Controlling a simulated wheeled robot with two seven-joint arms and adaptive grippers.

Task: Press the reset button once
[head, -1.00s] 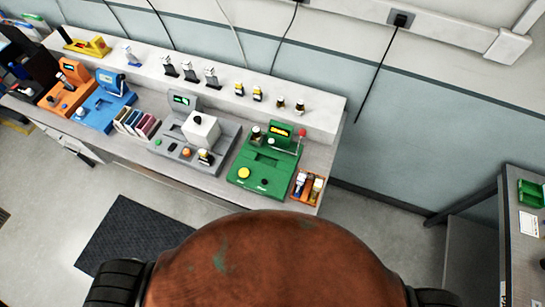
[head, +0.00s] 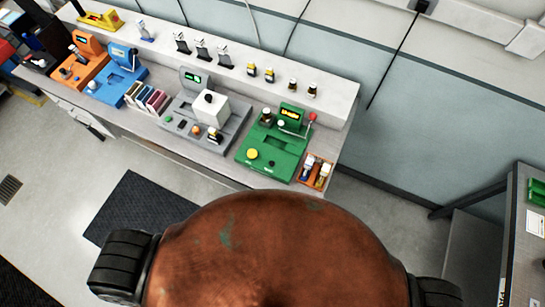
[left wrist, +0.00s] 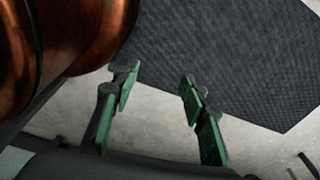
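Several modules stand on the bench in the head view. The green module (head: 272,150) has a yellow round button (head: 251,154), a dark round button, a small lit display and a red-tipped lever. The grey module (head: 205,120) carries a white block (head: 212,108), a lit display and small coloured buttons, one orange (head: 196,130). The labels are too small to read, so I cannot tell which is the reset button. My left gripper (left wrist: 157,78) shows in the left wrist view, open and empty above the floor, away from the bench. My right gripper is not in view.
A blue module (head: 118,84) and an orange module (head: 82,62) stand further left on the bench. An orange tray (head: 316,171) with small items is at its right end. A dark mat (head: 150,208) lies on the floor in front. Another table (head: 517,235) stands at right.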

